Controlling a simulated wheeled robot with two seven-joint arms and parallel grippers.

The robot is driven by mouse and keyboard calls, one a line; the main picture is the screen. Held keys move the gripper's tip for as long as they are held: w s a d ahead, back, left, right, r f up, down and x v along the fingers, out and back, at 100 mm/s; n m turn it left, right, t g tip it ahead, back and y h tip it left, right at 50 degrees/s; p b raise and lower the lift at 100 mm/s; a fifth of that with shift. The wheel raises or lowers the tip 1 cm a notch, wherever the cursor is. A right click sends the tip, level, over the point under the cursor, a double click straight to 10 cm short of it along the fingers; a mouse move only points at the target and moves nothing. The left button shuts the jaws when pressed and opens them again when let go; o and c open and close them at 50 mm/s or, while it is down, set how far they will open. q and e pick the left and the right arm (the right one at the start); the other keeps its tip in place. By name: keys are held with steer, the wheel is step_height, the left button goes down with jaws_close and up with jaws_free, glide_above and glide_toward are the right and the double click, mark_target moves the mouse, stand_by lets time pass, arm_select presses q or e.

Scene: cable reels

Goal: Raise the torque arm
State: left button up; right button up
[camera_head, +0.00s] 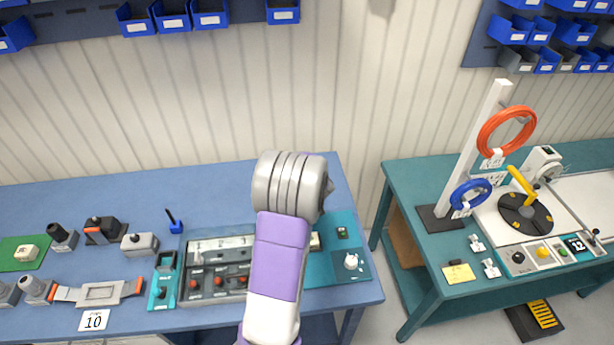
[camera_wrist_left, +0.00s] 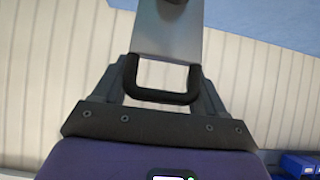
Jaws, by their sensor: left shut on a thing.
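In the left wrist view, my left gripper (camera_wrist_left: 163,75) is shut on a black U-shaped handle (camera_wrist_left: 160,97), with one finger on each side. The handle joins a flat grey metal bar (camera_wrist_left: 168,32) that runs toward the top of that view. This looks like the torque arm, but its far end is out of frame. In the head view, one of my arms, with a ribbed grey joint, rises in the middle; no gripper shows there. My right gripper is not in view.
A blue bench (camera_head: 130,205) at left holds switch boxes, a control panel (camera_head: 205,270) and a number card (camera_head: 94,320). A teal bench (camera_head: 425,170) at right holds a post with orange (camera_head: 507,112) and blue (camera_head: 456,196) cable coils and a black turntable (camera_head: 530,222). A gap separates the benches.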

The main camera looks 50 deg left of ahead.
arm_select(q)
steer(key=o, duration=1.2)
steer(key=shift+s+d+f, duration=0.15)
steer(key=shift+f, duration=0.25)
steer(key=shift+c, duration=0.2)
steer(key=o, duration=0.3)
steer(key=shift+w+a, duration=0.2)
steer(key=shift+a, duration=0.05)
steer(key=shift+o, duration=0.2)
steer(key=shift+s+d+r, duration=0.15)
steer(key=shift+d+r, duration=0.25)
steer(key=shift+r, duration=0.1)
steer(key=p+v, duration=0.1)
steer(key=v, duration=0.5)
steer(key=shift+s+p, duration=0.25)
steer(key=shift+p, duration=0.05)
steer(key=shift+d+r, duration=0.15)
steer(key=shift+c, duration=0.4)
